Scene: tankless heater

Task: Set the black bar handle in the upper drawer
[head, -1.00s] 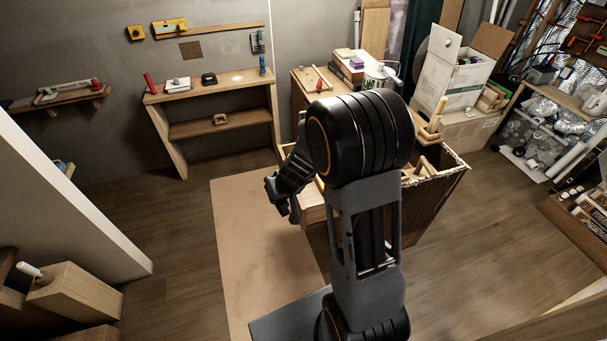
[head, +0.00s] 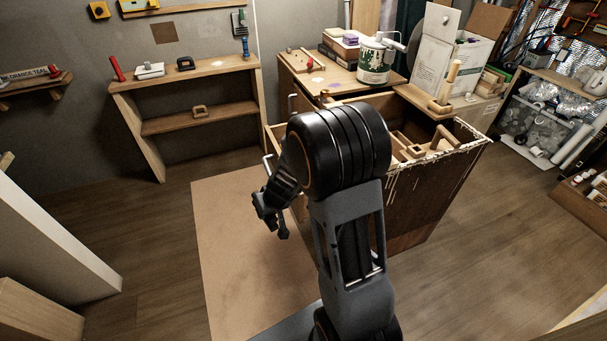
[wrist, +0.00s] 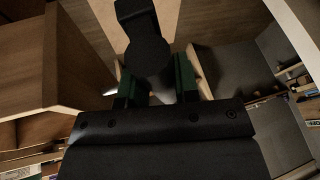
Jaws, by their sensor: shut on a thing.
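My gripper (head: 270,212) hangs in front of the cabinet, left of my arm's bulky joint. In the wrist view its two green-padded fingers (wrist: 156,82) are closed on a black piece, the black bar handle (wrist: 147,52), with a round dark end facing the camera. A wooden drawer (head: 272,134) with a metal pull stands out on the cabinet's left side, partly behind my arm. I cannot see its inside clearly. The gripper is apart from the drawer.
The cabinet (head: 420,200) has a paint-dripped rim and wooden pieces within its top. A paint can (head: 374,62) stands on the bench behind. A wooden shelf bench (head: 200,80) holds several tools at the back left. The floor mat (head: 235,250) is clear.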

